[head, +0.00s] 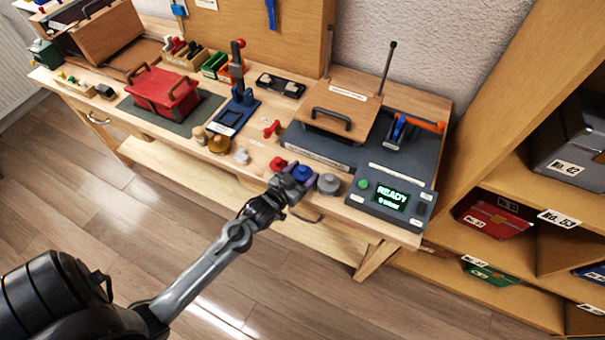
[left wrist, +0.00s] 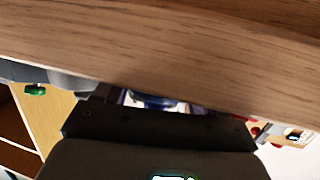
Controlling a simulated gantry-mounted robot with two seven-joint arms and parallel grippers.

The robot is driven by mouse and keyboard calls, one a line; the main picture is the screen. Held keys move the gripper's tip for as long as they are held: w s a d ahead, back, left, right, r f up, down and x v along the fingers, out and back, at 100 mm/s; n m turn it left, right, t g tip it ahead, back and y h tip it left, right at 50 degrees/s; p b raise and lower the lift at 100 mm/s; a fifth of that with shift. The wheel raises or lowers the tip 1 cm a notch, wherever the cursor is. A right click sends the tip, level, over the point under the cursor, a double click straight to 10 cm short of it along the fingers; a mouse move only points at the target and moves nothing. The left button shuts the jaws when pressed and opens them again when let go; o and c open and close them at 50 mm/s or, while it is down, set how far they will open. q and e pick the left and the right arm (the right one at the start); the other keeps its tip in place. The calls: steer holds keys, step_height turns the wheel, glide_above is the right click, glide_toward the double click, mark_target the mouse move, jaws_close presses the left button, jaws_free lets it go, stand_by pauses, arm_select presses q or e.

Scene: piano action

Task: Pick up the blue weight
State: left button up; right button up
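The blue weight (head: 303,172) is a small round piece near the front edge of the workbench, between a red weight (head: 277,164) and a grey weight (head: 328,184). My left gripper (head: 295,184) is right at the blue weight, its fingers at the weight's near side and partly hiding it. In the left wrist view, a bit of blue (left wrist: 150,101) shows just beyond the dark gripper body, mostly hidden. I cannot tell whether the fingers touch or grip the weight. My right gripper is not in view.
The wooden workbench edge (left wrist: 160,60) crosses the left wrist view close by. A grey console with a green READY screen (head: 391,195) stands right of the weights. Brass pieces (head: 219,145) and a red clamp-like piece (head: 272,129) lie to the left and behind. Shelves stand at right.

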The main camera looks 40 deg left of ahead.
arm_select(q)
steer(key=c, duration=0.7)
steer(key=shift+r, duration=0.1)
steer(key=shift+c, duration=0.2)
steer(key=shift+r, duration=0.1)
